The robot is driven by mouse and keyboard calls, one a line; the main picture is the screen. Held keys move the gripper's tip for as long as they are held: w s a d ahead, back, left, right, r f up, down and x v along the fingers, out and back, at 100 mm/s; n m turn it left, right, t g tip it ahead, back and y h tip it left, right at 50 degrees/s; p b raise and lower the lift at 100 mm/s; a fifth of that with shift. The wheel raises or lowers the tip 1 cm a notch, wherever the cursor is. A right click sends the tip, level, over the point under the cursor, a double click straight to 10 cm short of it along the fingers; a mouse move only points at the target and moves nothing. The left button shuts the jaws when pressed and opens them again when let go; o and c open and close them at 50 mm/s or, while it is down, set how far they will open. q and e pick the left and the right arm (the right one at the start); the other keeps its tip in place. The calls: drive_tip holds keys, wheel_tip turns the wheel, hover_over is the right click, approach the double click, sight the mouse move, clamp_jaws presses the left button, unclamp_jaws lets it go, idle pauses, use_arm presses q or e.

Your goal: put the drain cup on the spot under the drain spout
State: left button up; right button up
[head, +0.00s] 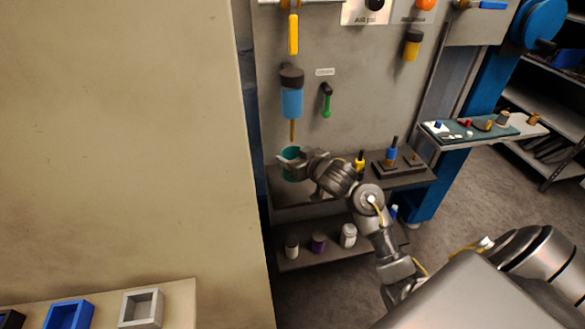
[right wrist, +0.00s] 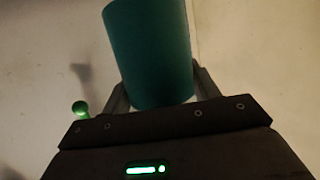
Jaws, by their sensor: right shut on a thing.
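The teal drain cup (head: 288,153) is upright in the head view, at the left end of the shelf below the wall panel. My right gripper (head: 291,164) is shut on it, with the fingers around its sides. In the right wrist view the cup (right wrist: 150,50) sits between the two fingers. A thin tan spout (head: 292,130) hangs under a blue cylinder with a dark top (head: 291,95) on the panel, just above the cup. I cannot tell whether the cup touches the shelf. The spot under the spout is not clearly visible. My left gripper is not in view.
A green-handled lever (head: 327,103) hangs right of the spout. A blue-and-black tool in a dark stand (head: 398,168) and a yellow-and-black item (head: 359,161) stand right of the cup. Several small jars (head: 348,236) stand on the lower shelf. A large beige wall (head: 120,130) fills the left.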

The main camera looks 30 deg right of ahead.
sight(297, 153)
drive_tip(key=w, duration=0.1)
drive_tip(key=w+d+f, duration=0.1)
drive_tip(key=w, duration=0.1)
drive_tip(key=w+d+f, duration=0.1)
drive_tip(key=shift+w+d, duration=0.2)
drive_tip(key=w+f, duration=0.1)
drive_tip(key=f, duration=0.1)
drive_tip(key=w+d+f, duration=0.1)
drive_tip(key=f, duration=0.1)
drive_tip(key=w+d+f, duration=0.1)
drive_tip(key=w, duration=0.1)
drive_tip(key=shift+d+f, duration=0.15)
drive_tip(key=shift+f, duration=0.25)
drive_tip(key=shift+c, duration=0.5)
drive_tip(key=shift+f+p, duration=0.6)
drive_tip(key=shift+f, duration=1.05)
drive_tip(key=shift+f, duration=0.15)
drive_tip(key=o, duration=1.2)
